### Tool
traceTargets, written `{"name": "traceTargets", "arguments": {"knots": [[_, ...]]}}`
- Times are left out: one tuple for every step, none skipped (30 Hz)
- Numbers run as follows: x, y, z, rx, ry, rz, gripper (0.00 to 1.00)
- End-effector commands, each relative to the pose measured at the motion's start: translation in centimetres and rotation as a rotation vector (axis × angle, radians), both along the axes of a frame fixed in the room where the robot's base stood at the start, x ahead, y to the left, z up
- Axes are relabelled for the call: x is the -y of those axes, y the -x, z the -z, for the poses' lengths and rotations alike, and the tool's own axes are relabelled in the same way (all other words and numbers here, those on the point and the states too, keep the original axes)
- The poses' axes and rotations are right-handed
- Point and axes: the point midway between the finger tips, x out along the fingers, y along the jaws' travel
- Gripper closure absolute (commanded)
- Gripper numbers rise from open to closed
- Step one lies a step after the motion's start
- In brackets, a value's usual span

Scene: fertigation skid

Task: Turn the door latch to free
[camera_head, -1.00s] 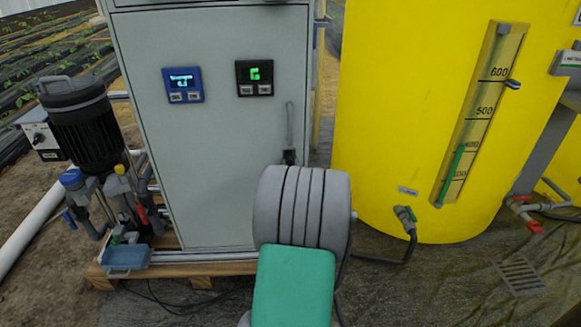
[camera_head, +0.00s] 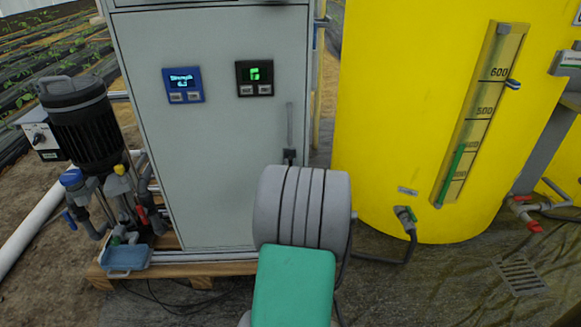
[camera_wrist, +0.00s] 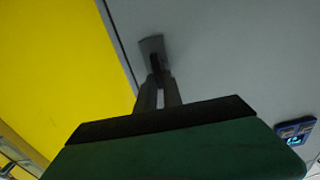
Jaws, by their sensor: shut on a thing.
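The door latch (camera_head: 290,125) is a slim grey handle standing about upright near the right edge of the pale grey cabinet door (camera_head: 215,150). In the wrist view the latch (camera_wrist: 151,44) shows as a short grey piece just beyond my fingertips. My gripper (camera_wrist: 158,82) is shut on the latch's near end. In the head view the dark tips of my gripper (camera_head: 289,155) are at the lower end of the handle, and my arm hides the rest of the gripper.
A blue display (camera_head: 182,85) and a black display with green digits (camera_head: 254,78) are on the door. A black-topped pump (camera_head: 78,115) stands left. A yellow tank (camera_head: 400,120) with a level gauge stands close on the right.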

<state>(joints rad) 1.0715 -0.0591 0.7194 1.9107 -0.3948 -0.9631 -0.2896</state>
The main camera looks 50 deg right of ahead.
Motion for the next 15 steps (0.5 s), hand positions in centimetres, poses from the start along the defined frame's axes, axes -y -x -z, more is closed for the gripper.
{"name": "traceTargets", "arguments": {"knots": [[0.03,0.02,-0.03,0.014,-0.012,0.0,1.0],[0.04,0.03,-0.03,0.023,-0.02,0.0,1.0],[0.06,0.05,-0.03,0.039,-0.034,0.0,1.0],[0.07,0.07,-0.04,0.051,-0.045,0.0,1.0],[0.09,0.08,-0.04,0.066,-0.058,0.0,1.0],[0.11,0.11,-0.03,0.086,-0.075,0.0,1.0],[0.14,0.12,-0.04,0.102,-0.09,0.0,1.0],[0.15,0.14,-0.04,0.12,-0.106,0.0,1.0],[0.18,0.18,-0.04,0.145,-0.127,0.0,1.0],[0.2,0.2,-0.04,0.164,-0.143,0.0,1.0],[0.24,0.22,-0.05,0.184,-0.16,0.0,1.0],[0.27,0.26,-0.05,0.212,-0.185,0.0,1.0],[0.29,0.29,-0.04,0.233,-0.203,0.0,1.0],[0.31,0.31,-0.04,0.255,-0.222,0.0,1.0],[0.35,0.34,-0.04,0.284,-0.248,0.0,1.0]]}}
